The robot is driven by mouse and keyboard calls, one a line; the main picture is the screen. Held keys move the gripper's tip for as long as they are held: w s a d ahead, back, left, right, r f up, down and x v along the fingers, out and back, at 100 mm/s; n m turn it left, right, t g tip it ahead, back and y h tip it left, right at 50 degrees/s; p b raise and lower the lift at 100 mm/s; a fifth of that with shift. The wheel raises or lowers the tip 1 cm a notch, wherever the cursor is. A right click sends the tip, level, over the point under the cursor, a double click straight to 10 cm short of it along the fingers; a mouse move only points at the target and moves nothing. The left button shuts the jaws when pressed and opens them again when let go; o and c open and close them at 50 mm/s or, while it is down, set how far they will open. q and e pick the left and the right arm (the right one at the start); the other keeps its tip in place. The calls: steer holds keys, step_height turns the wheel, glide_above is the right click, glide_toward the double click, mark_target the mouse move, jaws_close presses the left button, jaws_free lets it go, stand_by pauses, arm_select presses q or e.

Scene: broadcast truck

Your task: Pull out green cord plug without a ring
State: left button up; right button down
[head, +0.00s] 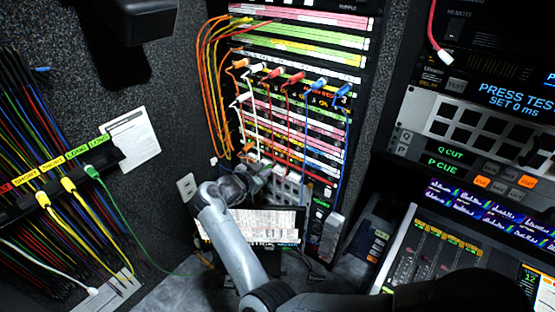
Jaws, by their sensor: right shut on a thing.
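A green plug (92,170) sits at the left cord rack under the green "LONG" label. Its green cord (123,226) hangs down and right toward the floor. I cannot make out a ring on it. My right gripper (262,174) is at the lower front of the patch bay (300,110), well right of that green plug. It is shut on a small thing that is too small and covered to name. My right arm's grey links hide part of the area below the patch bay. My left gripper is not in view.
Orange, white, red and blue cords are plugged into the patch bay. Yellow plugs (68,184) sit beside the green one. Paper sheets (255,222) are below my right gripper. Control panels (480,130) fill the right side.

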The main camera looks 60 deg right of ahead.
steer(key=shift+a, duration=0.1)
steer(key=shift+w+a, duration=0.15)
steer(key=shift+a, duration=1.25)
steer(key=shift+a, duration=0.15)
